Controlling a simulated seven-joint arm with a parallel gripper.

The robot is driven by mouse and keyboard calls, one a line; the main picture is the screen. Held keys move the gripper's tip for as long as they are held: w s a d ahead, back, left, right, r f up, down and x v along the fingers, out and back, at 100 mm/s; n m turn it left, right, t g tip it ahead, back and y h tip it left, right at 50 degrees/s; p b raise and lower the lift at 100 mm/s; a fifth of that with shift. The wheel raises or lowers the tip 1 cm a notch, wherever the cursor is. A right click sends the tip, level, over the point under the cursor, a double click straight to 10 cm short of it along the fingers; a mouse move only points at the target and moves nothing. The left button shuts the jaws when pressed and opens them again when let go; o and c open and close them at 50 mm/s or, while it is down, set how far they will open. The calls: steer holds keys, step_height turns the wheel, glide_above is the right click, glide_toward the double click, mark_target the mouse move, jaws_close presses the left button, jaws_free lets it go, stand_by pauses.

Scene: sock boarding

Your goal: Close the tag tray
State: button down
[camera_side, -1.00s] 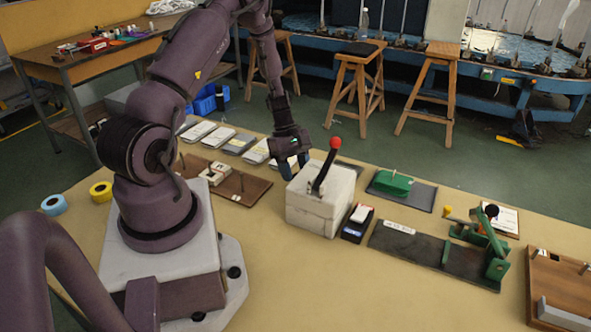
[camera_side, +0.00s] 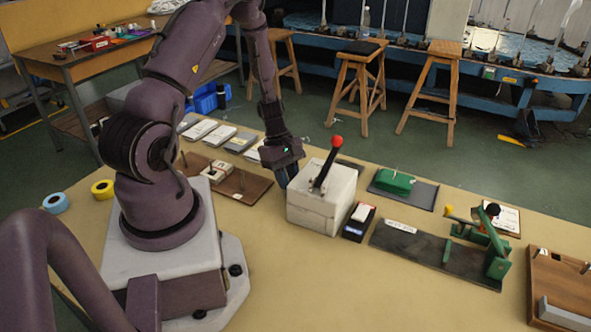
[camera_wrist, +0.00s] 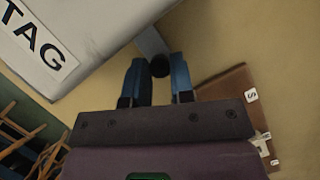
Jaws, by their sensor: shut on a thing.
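The tag tray's housing is a white-grey box (camera_side: 313,208) on the table, with a "TAG" label (camera_wrist: 35,42) on one side in the wrist view. A grey tray part (camera_wrist: 150,40) shows beyond the box's edge, so the tray appears to stick out a little. A dark round knob (camera_wrist: 160,67) sits at its end. My gripper (camera_wrist: 159,64) is shut on the knob, with one blue finger on each side. In the side view my gripper (camera_side: 285,178) is low beside the box's left side; the knob and tray are hidden there.
A black lever with a red ball (camera_side: 337,141) rises from the box top. A brown board with pegs (camera_side: 255,187) lies to the left. The table front is clear.

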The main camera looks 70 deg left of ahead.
steer(key=s+d, duration=0.2)
steer(key=d, duration=0.1)
steer(key=shift+s, duration=0.4)
steer(key=c, duration=1)
jaws_free()
steer(key=shift+a, duration=0.1)
steer(key=shift+a+r, duration=0.25)
steer(key=shift+r, duration=0.2)
steer(key=v, duration=1.2)
